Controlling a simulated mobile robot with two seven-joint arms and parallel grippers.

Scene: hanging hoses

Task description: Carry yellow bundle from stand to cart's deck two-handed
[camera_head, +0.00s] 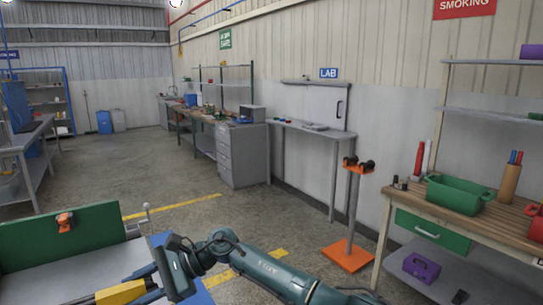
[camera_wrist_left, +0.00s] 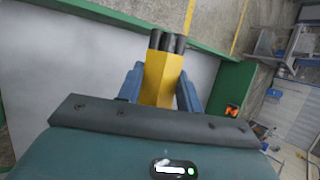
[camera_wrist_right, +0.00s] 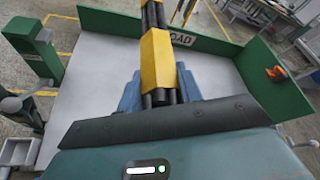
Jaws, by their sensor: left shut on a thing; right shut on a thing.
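The yellow bundle (camera_head: 120,293) is a set of dark hoses with yellow sleeves, low at the left in the head view. My left gripper (camera_wrist_left: 160,85) is shut on a yellow sleeve (camera_wrist_left: 160,76), with dark hose ends beyond it. My right gripper (camera_wrist_right: 157,82) is shut on the bundle at another yellow sleeve (camera_wrist_right: 156,58). The cart's pale deck (camera_head: 50,285) lies beneath the bundle; it also shows in the right wrist view (camera_wrist_right: 95,90). I cannot tell whether the bundle touches it. The orange stand (camera_head: 350,225) has an empty-looking black cradle on top.
Green walls (camera_head: 75,236) edge the cart, with an orange part (camera_head: 65,222) on one. A workbench (camera_head: 480,208) with a green bin (camera_head: 458,194) stands at the right. The floor between cart and stand is open.

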